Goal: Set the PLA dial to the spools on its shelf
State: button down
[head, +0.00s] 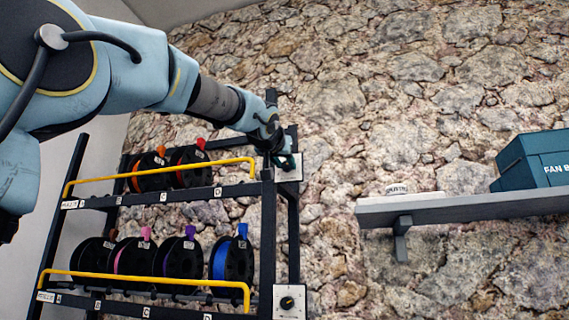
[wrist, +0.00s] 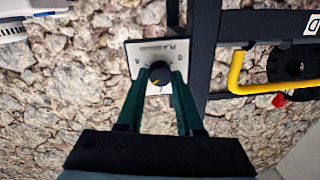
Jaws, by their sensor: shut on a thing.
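The PLA dial is a dark round knob (wrist: 159,73) with a yellow pointer mark, on a white plate (wrist: 151,48) with small lettering. My gripper (wrist: 160,85) is shut on the knob, one green finger on each side. In the head view my gripper (head: 279,160) covers the knob, and the plate (head: 295,172) shows beside it at the top of the rack post. The exact dial setting is too small to read.
A yellow bar (head: 160,177) runs along the upper shelf front. The lower shelf holds several spools (head: 178,257) behind another yellow bar (head: 150,280), with a second dial (head: 288,303) on its post. A grey wall shelf (head: 460,207) with a teal box (head: 535,160) stands right.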

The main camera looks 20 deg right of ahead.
jog(key=shift+f+n+b, duration=0.15)
jog(key=shift+n+b, duration=0.75)
jog(key=n+b, duration=0.2)
jog(key=n, duration=0.3)
jog(key=n+b, duration=0.1)
jog(key=n, duration=0.1)
jog(key=n+g, duration=0.1)
jog(key=n, duration=0.1)
jog(key=shift+a+r, duration=0.1)
jog(key=shift+r, duration=0.15)
jog(key=shift+n, duration=0.3)
jog(key=c, duration=0.6)
grip_release()
jog(key=shift+o, duration=0.2)
